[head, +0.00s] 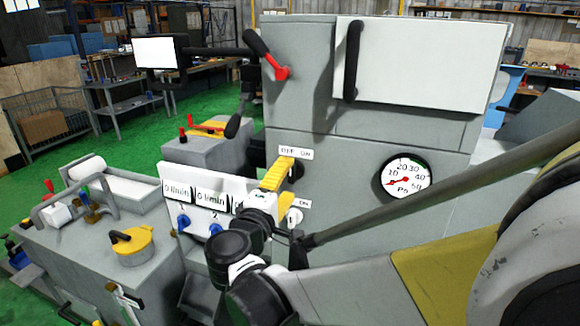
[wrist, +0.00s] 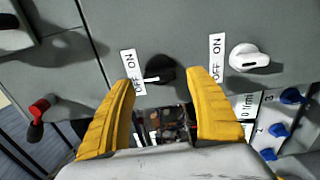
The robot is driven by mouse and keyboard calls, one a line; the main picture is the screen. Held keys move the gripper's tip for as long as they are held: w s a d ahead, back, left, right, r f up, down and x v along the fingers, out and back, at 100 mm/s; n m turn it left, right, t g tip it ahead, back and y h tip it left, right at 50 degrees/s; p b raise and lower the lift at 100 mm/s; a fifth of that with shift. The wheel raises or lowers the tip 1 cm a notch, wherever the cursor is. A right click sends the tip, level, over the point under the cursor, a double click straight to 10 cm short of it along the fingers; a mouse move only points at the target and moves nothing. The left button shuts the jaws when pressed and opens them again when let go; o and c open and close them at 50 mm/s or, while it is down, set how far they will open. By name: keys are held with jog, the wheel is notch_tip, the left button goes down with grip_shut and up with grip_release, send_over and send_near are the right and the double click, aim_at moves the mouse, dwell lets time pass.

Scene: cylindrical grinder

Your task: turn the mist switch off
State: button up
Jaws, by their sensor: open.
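Two rotary switches sit on the grey machine front; no label naming either as the mist switch is readable. In the wrist view a black switch (wrist: 162,69) with a white pointer lies just beyond and between my fingertips. Its OFF/ON label (wrist: 133,72) is to its left, and the pointer is directed towards that label. A white switch (wrist: 248,58) is to the right, beyond the right finger, with its own OFF/ON label (wrist: 217,58). My gripper (wrist: 163,78) is open and empty, with yellow fingers. In the head view my gripper (head: 283,172) partly hides the black switch (head: 297,171).
A panel (head: 205,195) with l/min displays and blue knobs (head: 183,221) is left of my gripper. A pressure gauge (head: 405,178) is to the right. A yellow-lidded part (head: 132,245) stands lower left.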

jog(key=v, duration=0.8)
jog(key=shift+s, duration=0.25)
